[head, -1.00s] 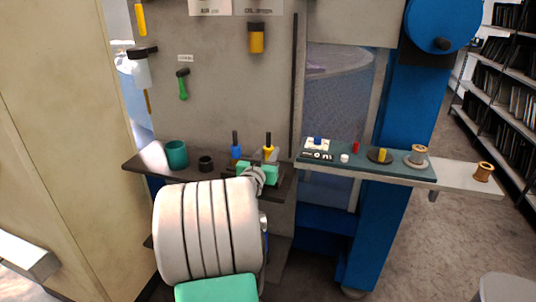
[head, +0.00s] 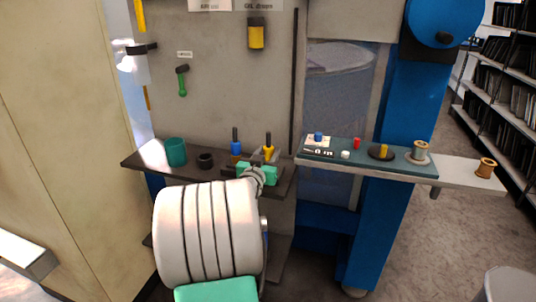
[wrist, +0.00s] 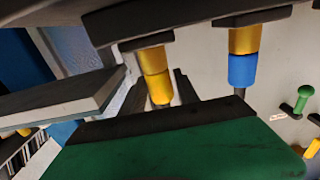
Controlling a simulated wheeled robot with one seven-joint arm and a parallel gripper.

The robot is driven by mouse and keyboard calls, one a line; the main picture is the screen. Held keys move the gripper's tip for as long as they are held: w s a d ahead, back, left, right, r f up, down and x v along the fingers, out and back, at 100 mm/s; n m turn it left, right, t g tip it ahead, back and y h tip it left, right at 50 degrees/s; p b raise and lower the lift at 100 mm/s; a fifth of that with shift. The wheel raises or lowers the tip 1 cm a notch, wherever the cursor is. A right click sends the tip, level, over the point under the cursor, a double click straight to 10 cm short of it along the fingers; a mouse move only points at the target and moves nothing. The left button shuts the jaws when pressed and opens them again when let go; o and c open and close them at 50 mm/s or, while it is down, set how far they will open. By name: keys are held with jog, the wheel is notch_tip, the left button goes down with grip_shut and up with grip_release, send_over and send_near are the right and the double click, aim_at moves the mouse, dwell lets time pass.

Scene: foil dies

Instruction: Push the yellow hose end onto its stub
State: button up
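The yellow hose end (head: 268,153) stands upright at the back of the dark shelf, with a dark hose rising from it. In the wrist view, which is turned over, the yellow hose end (wrist: 158,90) meets a yellow-brown stub (wrist: 151,59) on a dark block, with a seam between them. My gripper (head: 266,158) is at the yellow hose end, one finger on each side. The fingers look apart, with a narrow gap beside the hose end. A blue hose end (head: 236,149) stands just left of it, on its own stub (wrist: 244,40).
A teal cup (head: 176,151) and a small dark ring (head: 205,161) stand on the shelf's left. A side ledge (head: 400,168) at right carries spools and small parts. A green-handled tool (head: 182,84) hangs on the wall panel.

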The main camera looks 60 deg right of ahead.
jog(key=o, duration=0.3)
jog(key=s+a, duration=0.1)
jog(key=a, duration=0.6)
jog(key=shift+a, duration=0.4)
jog(key=shift+s, duration=0.1)
